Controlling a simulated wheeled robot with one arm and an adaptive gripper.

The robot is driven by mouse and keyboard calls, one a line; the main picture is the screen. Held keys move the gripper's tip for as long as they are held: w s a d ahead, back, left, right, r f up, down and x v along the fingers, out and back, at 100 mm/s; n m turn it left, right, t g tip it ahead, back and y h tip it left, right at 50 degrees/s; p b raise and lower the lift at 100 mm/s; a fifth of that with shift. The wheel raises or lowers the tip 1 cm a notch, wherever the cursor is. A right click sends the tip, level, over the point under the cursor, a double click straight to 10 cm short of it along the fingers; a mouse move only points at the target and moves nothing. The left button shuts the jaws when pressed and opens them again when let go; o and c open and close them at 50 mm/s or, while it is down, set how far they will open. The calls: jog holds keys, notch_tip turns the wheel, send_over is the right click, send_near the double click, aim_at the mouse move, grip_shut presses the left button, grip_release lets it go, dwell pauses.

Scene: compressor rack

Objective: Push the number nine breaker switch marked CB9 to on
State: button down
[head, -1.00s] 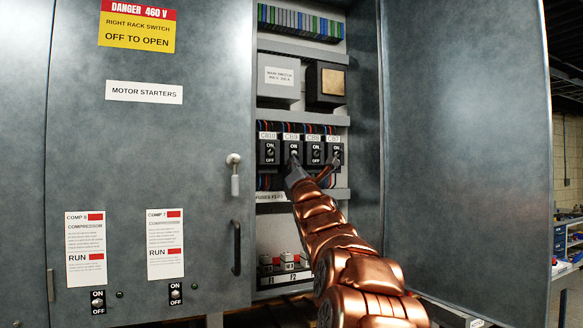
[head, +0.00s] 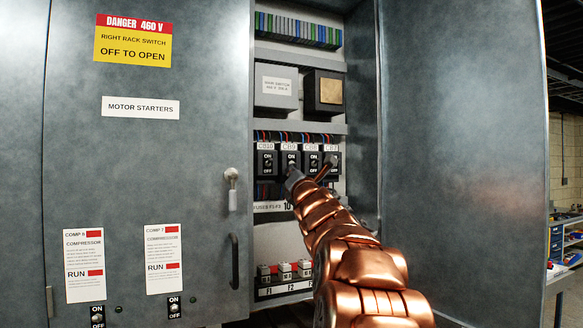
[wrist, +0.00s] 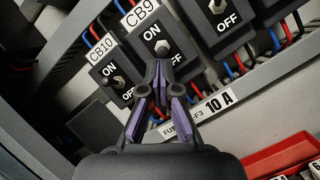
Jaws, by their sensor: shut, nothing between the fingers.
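The CB9 breaker (head: 290,158) is a black block in the cabinet's breaker row, second from the left. In the wrist view, the CB9 breaker (wrist: 146,46) shows its metal toggle (wrist: 162,48) between the ON and OFF marks. Which way the toggle leans is hard to tell. My gripper (head: 290,173) is in front of the lower part of CB9. In the wrist view, my gripper (wrist: 159,68) is shut and empty, its tips just below the toggle and partly covering the OFF mark. I cannot tell whether they touch the breaker.
The CB10 breaker (wrist: 112,78) is close on the left, and the CB8 breaker (wrist: 221,16) on the right. A 10 A fuse label (wrist: 217,103) lies below the row. The open cabinet door (head: 460,120) stands right of my arm. A door handle (head: 234,261) is at left.

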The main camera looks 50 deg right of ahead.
jog(key=shift+s+r+y+p, duration=0.1)
jog(key=shift+r+y+p, duration=0.2)
jog(key=shift+p, duration=0.45)
jog(key=shift+s+r+g+p, duration=0.1)
jog(key=shift+g+p, duration=0.4)
jog(key=shift+p, duration=0.55)
jog(key=shift+a, duration=0.1)
jog(key=w+a+b+v, duration=0.1)
jog(key=b+v, duration=0.4)
jog(key=v, duration=0.6)
jog(key=shift+s+a+r, duration=0.25)
jog(key=shift+a+r, duration=0.05)
jog(key=shift+a, duration=0.15)
